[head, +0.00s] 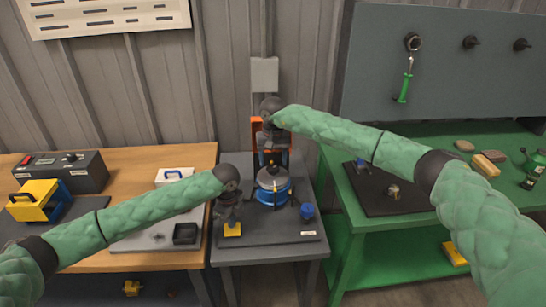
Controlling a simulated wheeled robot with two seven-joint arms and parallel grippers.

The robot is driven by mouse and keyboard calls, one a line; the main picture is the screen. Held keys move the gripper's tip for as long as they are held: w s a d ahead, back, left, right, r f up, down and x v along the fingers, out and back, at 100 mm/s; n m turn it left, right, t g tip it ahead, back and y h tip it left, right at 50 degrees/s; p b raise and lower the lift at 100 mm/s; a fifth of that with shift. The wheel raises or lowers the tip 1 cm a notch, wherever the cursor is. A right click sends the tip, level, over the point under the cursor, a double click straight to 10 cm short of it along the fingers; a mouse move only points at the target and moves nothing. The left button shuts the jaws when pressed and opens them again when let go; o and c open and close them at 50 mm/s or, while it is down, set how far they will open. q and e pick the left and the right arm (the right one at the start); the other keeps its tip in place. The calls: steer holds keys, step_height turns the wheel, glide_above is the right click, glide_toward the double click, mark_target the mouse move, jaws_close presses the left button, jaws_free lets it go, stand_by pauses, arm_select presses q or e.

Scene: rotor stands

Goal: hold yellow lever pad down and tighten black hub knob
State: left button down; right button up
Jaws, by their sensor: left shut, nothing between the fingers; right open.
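A rotor stand sits on the grey middle table. It has a blue round base (266,195) and a grey domed rotor (272,180). The black hub knob (271,167) is on top of the dome, small and partly hidden by my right gripper. The yellow lever pad (233,231) is at the front left of the stand. My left gripper (229,219) is shut and points down directly over the pad; I cannot tell whether it touches. My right gripper (272,151) is open, above the hub knob and in front of an orange-red upright (256,126).
A small blue cup-like part (308,211) sits right of the rotor. The wooden bench (135,172) at left holds a yellow-blue device (36,200) and a black box (62,170). The green bench (400,237) at right holds a dark mat (376,198) and loose parts.

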steer(key=shift+f, duration=1.45)
steer(key=c, duration=0.8)
steer(key=m, duration=0.6)
steer(key=shift+c, duration=0.2)
steer(key=m, duration=0.6)
steer(key=shift+m, duration=0.3)
steer(key=o, duration=0.8)
steer(key=shift+o, duration=0.2)
